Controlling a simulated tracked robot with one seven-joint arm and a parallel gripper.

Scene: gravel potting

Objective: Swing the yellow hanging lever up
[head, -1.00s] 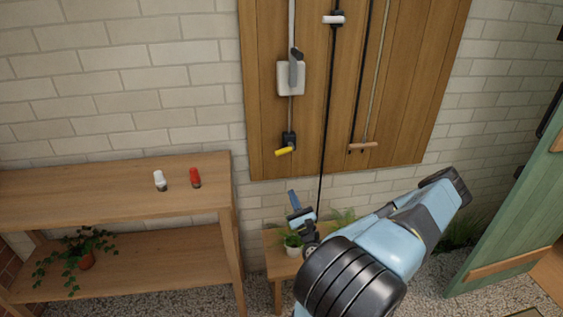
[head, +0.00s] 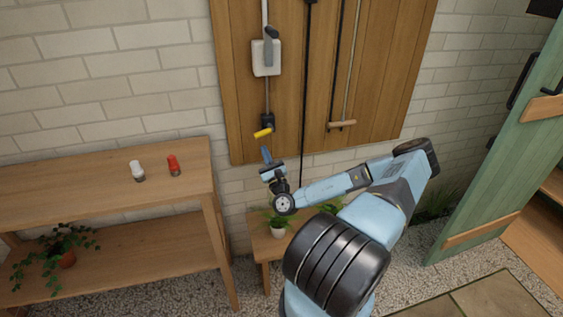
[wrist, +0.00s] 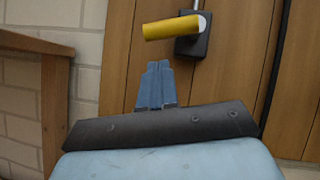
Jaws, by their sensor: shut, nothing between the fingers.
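The yellow hanging lever (head: 263,133) is a short yellow handle on a dark mount, low on the wooden wall panel (head: 235,100). In the wrist view the yellow lever (wrist: 177,26) lies nearly level, its left end a little lower, with the dark mount (wrist: 194,42) behind its right end. My gripper (head: 265,152) is just below the lever in the head view, fingers pointing up. In the wrist view my gripper (wrist: 156,70) has its blue fingers together and empty, with a gap to the lever above. Nothing of the lever's handle is hidden.
A grey switch on a white box (head: 266,58) sits above the lever. A wooden-handled pull (head: 342,124) hangs to the right. A shelf (head: 110,175) with a white bottle (head: 137,171) and a red bottle (head: 173,165) stands left. A low plant stool (head: 262,240) is below.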

